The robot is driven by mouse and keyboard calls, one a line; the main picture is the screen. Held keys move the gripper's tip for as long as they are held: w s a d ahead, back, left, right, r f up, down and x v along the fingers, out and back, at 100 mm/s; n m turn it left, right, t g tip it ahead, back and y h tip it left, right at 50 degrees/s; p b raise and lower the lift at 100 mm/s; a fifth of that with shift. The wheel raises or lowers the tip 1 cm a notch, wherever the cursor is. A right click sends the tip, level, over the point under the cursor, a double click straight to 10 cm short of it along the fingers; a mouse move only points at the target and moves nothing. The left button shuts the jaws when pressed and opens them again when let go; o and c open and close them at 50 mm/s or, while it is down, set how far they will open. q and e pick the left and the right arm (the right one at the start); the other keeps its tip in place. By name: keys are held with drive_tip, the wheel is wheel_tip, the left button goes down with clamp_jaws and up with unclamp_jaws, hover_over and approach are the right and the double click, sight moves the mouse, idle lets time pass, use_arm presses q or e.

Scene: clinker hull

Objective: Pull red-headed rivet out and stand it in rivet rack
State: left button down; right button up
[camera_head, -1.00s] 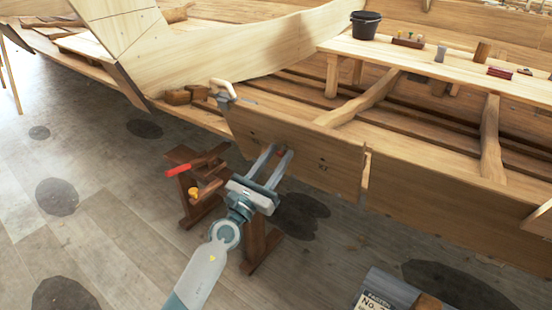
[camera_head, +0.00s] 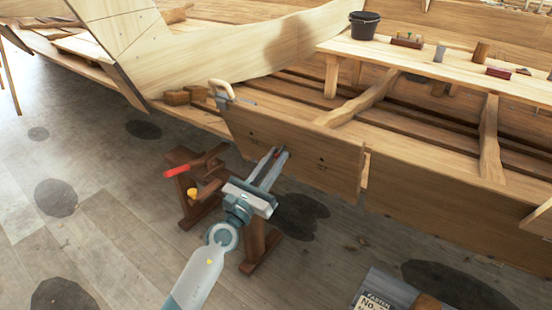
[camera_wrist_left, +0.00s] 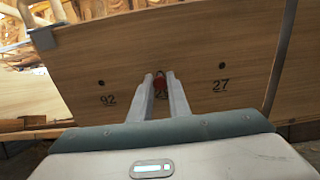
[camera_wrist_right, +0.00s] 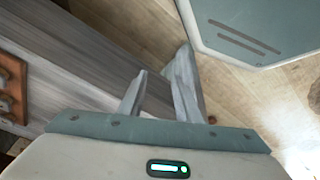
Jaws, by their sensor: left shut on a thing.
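My left gripper (camera_head: 277,153) is shut on the red-headed rivet at the face of the hull plank (camera_head: 320,165). In the left wrist view the red head (camera_wrist_left: 160,82) shows between the two fingertips (camera_wrist_left: 160,76), close against the plank. The rivet's shank is hidden. A small block with several coloured heads (camera_head: 407,40), which looks like the rivet rack, stands on the bench at the upper right. My right gripper (camera_wrist_right: 164,60) is outside the head view; in its wrist view its fingers are apart with nothing between them.
Dark holes sit above the numbers 92 and 27 (camera_wrist_left: 220,85). A clamp (camera_head: 221,91) grips the plank's upper left corner. A wooden trestle (camera_head: 187,185) with a red-handled tool (camera_head: 178,170) is beside my left arm. The bench (camera_head: 430,62) also carries a black bucket (camera_head: 364,25).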

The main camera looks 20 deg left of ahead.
use_arm(q)
drive_tip(key=shift+b+v, duration=0.4)
drive_tip(key=shift+v, duration=1.65)
use_arm(e)
drive_tip(key=shift+f, duration=0.4)
use_arm(q)
drive_tip(key=shift+s+a, duration=0.1)
